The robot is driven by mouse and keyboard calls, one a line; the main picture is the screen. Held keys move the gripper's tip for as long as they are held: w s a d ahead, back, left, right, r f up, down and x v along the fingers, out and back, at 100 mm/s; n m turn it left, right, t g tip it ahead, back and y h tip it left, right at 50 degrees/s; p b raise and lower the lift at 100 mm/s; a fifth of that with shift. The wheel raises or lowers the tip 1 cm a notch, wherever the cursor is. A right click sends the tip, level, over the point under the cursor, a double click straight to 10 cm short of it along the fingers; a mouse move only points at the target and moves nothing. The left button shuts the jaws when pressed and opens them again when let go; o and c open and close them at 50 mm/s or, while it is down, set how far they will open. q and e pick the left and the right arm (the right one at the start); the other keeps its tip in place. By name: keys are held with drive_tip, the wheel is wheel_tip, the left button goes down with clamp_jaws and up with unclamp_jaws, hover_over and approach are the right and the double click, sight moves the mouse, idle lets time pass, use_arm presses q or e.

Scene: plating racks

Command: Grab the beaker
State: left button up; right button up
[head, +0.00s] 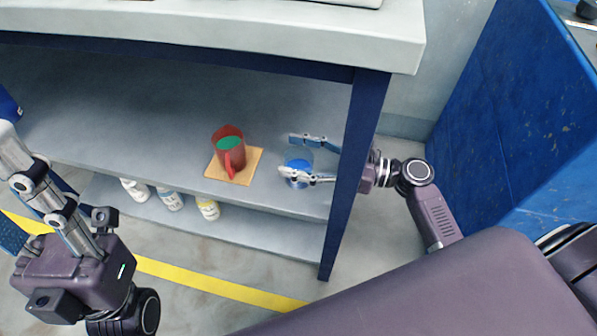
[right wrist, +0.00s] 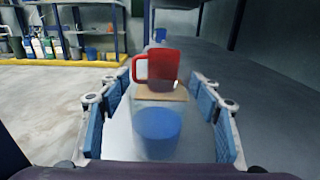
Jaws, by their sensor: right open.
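The beaker (head: 299,168) is clear with blue liquid in it and stands upright on the upper shelf, near its right end. My right gripper (head: 304,158) reaches in from the right, open, with one finger on each side of the beaker. In the right wrist view, the beaker (right wrist: 157,128) is centred between the blue finger pads, with room visible on both sides. My left gripper (head: 14,172) is at the left edge of the head view, away from the beaker. Its fingertips are cut off by the frame, so its opening is unclear.
A red mug (head: 228,143) with green contents stands on a wooden board (head: 244,176), left of the beaker. The blue table leg (head: 355,160) is close beside my right gripper. Several bottles (head: 172,200) stand on the lower shelf. A blue panel (head: 500,120) is at right.

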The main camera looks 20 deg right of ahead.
sight(285, 156)
drive_tip(key=x, duration=0.1)
drive_tip(key=b+x, duration=0.1)
drive_tip(key=x, duration=0.2)
drive_tip(key=shift+s+f+b, duration=0.1)
drive_tip(key=shift+f+b, duration=0.2)
drive_tip(key=shift+f, duration=0.05)
drive_tip(key=shift+a, duration=0.3)
drive_tip(key=shift+r, duration=0.1)
drive_tip(key=c, duration=1.4)
drive_tip(key=shift+c, duration=0.2)
drive_tip(key=shift+c, duration=0.4)
clamp_jaws()
